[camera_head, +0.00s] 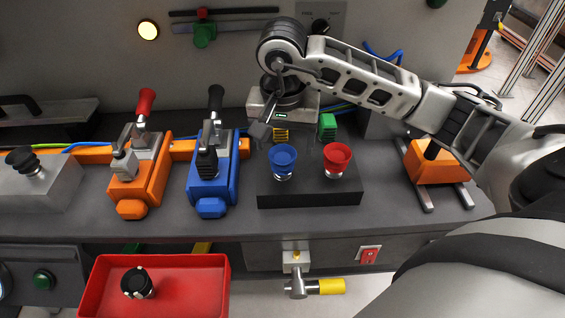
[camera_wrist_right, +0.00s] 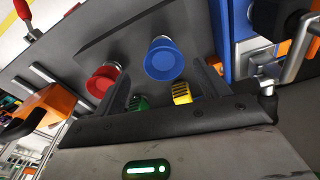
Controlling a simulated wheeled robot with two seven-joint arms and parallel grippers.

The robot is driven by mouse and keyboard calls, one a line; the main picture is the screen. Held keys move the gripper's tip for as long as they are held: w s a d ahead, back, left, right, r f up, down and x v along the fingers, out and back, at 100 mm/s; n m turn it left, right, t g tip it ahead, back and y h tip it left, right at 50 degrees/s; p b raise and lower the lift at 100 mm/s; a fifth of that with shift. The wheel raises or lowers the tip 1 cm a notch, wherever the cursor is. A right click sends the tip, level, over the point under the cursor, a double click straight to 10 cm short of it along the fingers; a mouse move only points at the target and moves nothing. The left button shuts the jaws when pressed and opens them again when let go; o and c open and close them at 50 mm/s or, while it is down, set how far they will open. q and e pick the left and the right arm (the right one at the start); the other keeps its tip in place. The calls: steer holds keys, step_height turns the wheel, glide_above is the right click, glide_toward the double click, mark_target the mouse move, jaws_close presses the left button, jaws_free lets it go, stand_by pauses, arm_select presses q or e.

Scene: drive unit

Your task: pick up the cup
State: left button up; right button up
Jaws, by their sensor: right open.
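Two cup-shaped pieces stand upright on a black block (camera_head: 310,194): a blue cup (camera_head: 283,158) on the left and a red cup (camera_head: 337,157) on the right. Both have pale, narrower bases. My right gripper (camera_head: 284,134) is open and empty, just behind the two cups; its fingers are hard to make out against the dark panel. In the right wrist view, the blue cup (camera_wrist_right: 165,60) and the red cup (camera_wrist_right: 104,82) show beyond the open fingers (camera_wrist_right: 162,85). My left gripper is not in view.
A blue lever unit (camera_head: 213,180) and an orange one (camera_head: 140,185) stand left of the block. Green (camera_head: 327,126) and yellow (camera_head: 280,134) ribbed pieces lie behind the cups. A red tray (camera_head: 95,290) holding a black-topped piece is below the bench edge.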

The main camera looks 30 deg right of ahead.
mark_target(283, 154)
steer(key=shift+w+d+f+p, duration=0.1)
steer(key=shift+w+f+p, duration=0.1)
steer(key=shift+f, duration=0.75)
steer(key=shift+w+a+f+p, duration=0.1)
steer(key=shift+w+f+p, duration=0.05)
steer(key=shift+f, duration=0.85)
steer(key=shift+w+d+f+p, duration=0.1)
steer(key=shift+w+f+p, duration=0.1)
steer(key=shift+f, duration=0.75)
steer(key=c, duration=1.1)
